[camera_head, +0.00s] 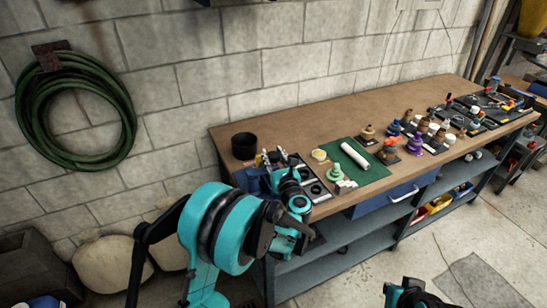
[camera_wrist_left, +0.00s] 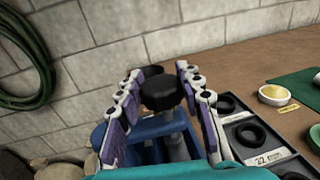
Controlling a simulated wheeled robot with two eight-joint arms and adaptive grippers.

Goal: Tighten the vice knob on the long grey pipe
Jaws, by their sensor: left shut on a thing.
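The blue vice (camera_head: 248,181) stands at the near left end of the workbench, and its blue body (camera_wrist_left: 150,133) also shows in the left wrist view. Its round black vice knob (camera_wrist_left: 161,92) sits between the fingers of my left gripper (camera_wrist_left: 160,88). The gripper is shut on the knob from both sides. In the head view my left gripper (camera_head: 273,159) hides most of the vice. A grey metal cylinder (camera_wrist_left: 178,148) shows below the knob; I cannot tell whether it is the long grey pipe. A teal and black part of my right arm shows at the bottom edge, its fingers unseen.
A black cup (camera_head: 244,146) stands behind the vice. A dark tray of black rings (camera_wrist_left: 255,140) lies right of it. A green mat (camera_head: 372,171) bears a white roll (camera_head: 354,156). Several small fittings and tools crowd the bench's right half. The bench top (camera_head: 300,135) is bare at the back.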

